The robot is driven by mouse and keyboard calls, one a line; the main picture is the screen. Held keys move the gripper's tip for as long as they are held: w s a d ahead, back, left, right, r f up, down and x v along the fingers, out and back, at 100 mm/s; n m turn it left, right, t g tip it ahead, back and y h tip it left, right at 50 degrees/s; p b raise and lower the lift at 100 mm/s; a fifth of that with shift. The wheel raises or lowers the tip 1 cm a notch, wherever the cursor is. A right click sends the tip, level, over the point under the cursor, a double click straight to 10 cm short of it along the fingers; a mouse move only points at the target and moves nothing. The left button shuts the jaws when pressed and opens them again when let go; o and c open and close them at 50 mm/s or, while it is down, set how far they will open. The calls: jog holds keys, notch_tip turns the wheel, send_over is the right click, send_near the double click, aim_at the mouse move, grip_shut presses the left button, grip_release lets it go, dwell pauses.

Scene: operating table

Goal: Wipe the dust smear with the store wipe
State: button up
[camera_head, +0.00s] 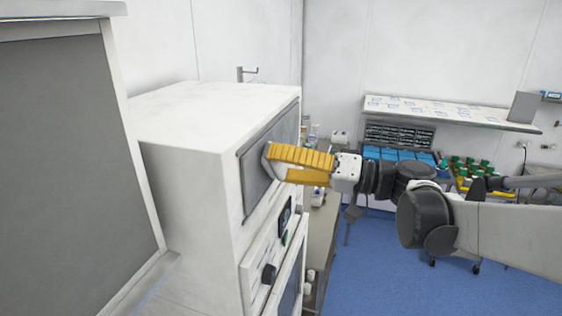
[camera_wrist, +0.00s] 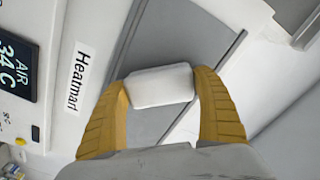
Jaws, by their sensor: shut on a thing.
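My gripper (camera_head: 275,165) has two yellow ribbed fingers and is at the grey panel (camera_head: 255,150) on the front of a white cabinet. In the wrist view, it is shut on a white block-shaped wipe (camera_wrist: 160,86), held between the fingertips. The wipe lies in front of the grey panel (camera_wrist: 190,30); I cannot tell whether it touches it. I cannot make out a dust smear; the wipe and fingers cover part of the panel.
The white cabinet (camera_head: 185,125) has a display and knob (camera_head: 268,274) below the panel. A "Heatmarl" label (camera_wrist: 78,78) and a temperature display (camera_wrist: 16,68) are left in the wrist view. A large grey-fronted unit (camera_head: 75,150) stands left.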

aim_at(288, 136)
jog(key=shift+w+d+b, duration=0.25)
jog(key=shift+w+d, duration=0.1)
jog(key=shift+w, duration=0.5)
jog(key=shift+w+d+b, duration=0.2)
jog(key=shift+w+d, duration=0.1)
jog(key=shift+w, duration=0.55)
jog(key=shift+w+d+b, duration=0.25)
jog(key=shift+w+d, duration=0.35)
jog(key=shift+w, duration=1.15)
jog(key=shift+w+d+b, duration=0.3)
jog(key=shift+w+d, duration=0.3)
jog(key=shift+w, duration=1.15)
jog(key=shift+w+d+b, duration=0.25)
jog(key=shift+w+d, duration=0.35)
jog(key=shift+w, duration=1.15)
jog(key=shift+s, duration=0.1)
jog(key=shift+s, duration=0.1)
jog(key=shift+s+a+r, duration=0.1)
jog(key=shift+s+a, duration=0.7)
jog(key=shift+s, duration=1.45)
jog(key=shift+s+a+f, duration=0.1)
jog(key=shift+s+a, duration=0.75)
jog(key=shift+s, duration=1.45)
jog(key=shift+s+a+r, duration=0.1)
jog(key=shift+s+a, duration=0.7)
jog(key=shift+s, duration=1.45)
jog(key=shift+d, duration=0.5)
jog(key=shift+v, duration=2.55)
